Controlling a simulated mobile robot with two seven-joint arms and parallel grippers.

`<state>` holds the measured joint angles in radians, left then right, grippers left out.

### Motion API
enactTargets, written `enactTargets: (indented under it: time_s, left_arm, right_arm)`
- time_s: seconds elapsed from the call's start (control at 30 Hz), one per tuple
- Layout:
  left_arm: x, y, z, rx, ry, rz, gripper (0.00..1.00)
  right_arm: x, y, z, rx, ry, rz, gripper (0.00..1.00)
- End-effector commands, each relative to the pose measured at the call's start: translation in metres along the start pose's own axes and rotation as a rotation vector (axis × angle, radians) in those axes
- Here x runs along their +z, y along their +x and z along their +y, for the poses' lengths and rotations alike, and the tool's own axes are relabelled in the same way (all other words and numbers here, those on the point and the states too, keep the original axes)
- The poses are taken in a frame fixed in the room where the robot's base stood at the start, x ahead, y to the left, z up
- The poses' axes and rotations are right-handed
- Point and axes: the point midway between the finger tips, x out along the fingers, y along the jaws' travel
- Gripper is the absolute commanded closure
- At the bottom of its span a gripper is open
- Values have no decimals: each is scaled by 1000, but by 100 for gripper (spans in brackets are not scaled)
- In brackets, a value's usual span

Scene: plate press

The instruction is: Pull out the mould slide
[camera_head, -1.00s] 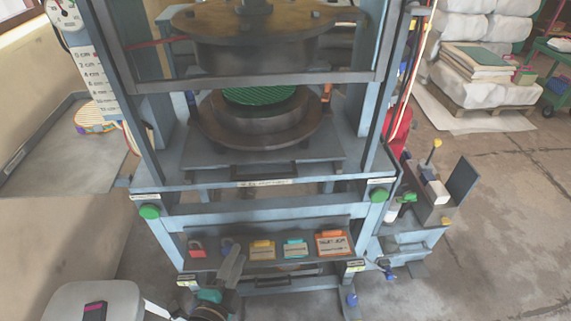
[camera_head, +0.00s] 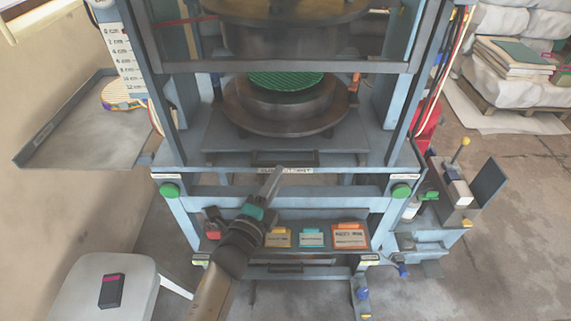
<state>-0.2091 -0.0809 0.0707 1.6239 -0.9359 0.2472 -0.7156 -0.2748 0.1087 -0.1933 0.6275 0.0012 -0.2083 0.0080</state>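The mould slide (camera_head: 227,146) is a flat grey plate inside the press, with a dark handle (camera_head: 298,158) at its front edge. On it sits a round brown mould (camera_head: 262,112) with a green ribbed disc (camera_head: 285,84) on top. My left gripper (camera_head: 274,178), with a teal band, reaches up from below. In the picture its tip is just below the handle, over the labelled front beam; I cannot tell whether it touches anything. Its fingers are seen nearly edge-on, so their opening is unclear. My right gripper is not in view.
A glass guard (camera_head: 350,38) with a grey lower bar covers the press's upper part. Green buttons (camera_head: 401,191) sit on the front corners. A tool shelf with coloured boxes (camera_head: 350,236) hangs below. A grey tray (camera_head: 85,135) is left, a white stool (camera_head: 100,290) lower left.

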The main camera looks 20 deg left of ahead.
Motion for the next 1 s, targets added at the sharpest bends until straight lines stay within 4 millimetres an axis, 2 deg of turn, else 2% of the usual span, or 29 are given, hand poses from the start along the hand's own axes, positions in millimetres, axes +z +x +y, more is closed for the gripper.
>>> enactTargets:
  time_s: [0.1,0.33,0.53,0.8,1.0]
  left_arm:
    - [0,21,0,-3,1,1,70]
    - [0,47,0,-1,0,1,70]
    - [0,56,0,0,0,0,70]
    - [0,57,0,0,0,0,70]
    - [0,56,0,0,0,0,92]
  right_arm:
    - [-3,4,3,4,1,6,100]
    - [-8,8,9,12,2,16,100]
    - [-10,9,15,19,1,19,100]
    - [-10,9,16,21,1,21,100]
    - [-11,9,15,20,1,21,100]
